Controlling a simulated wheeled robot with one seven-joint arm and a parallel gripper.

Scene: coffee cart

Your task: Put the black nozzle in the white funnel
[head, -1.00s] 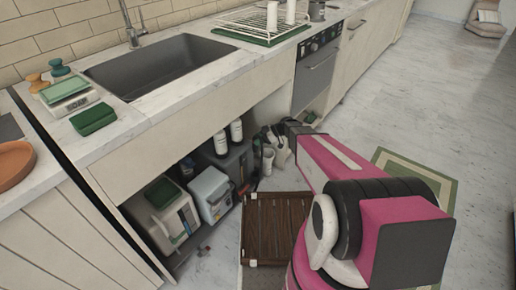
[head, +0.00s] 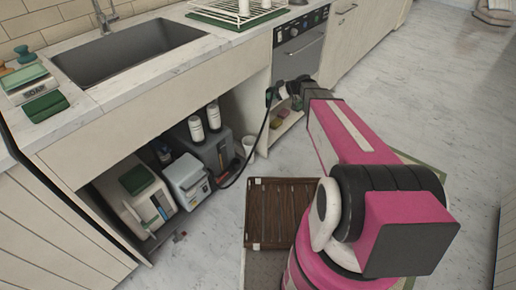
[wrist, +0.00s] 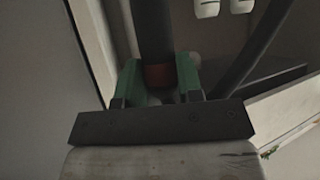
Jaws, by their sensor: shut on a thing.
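In the head view my gripper (head: 281,93) is up near the right end of the open under-sink space, partly hidden by my arm. It is shut on the black nozzle (head: 269,97), whose black hose curves down to a dark grey box. In the wrist view green fingers (wrist: 160,85) grip the sides of the dark nozzle (wrist: 155,35), which has a reddish-brown band. A small white cup-like piece, seemingly the white funnel (head: 248,144), is low at the right of the cabinet. The nozzle is above and right of it in the picture, apart from it. The funnel's inside is too small to tell.
The dark grey box (head: 213,153) carries white bottles (head: 196,128). A white-grey appliance (head: 187,180) and a larger cream one (head: 140,200) stand left of it. The countertop (head: 120,90) overhangs the space. A brown slatted mat (head: 280,213) lies on the floor in front.

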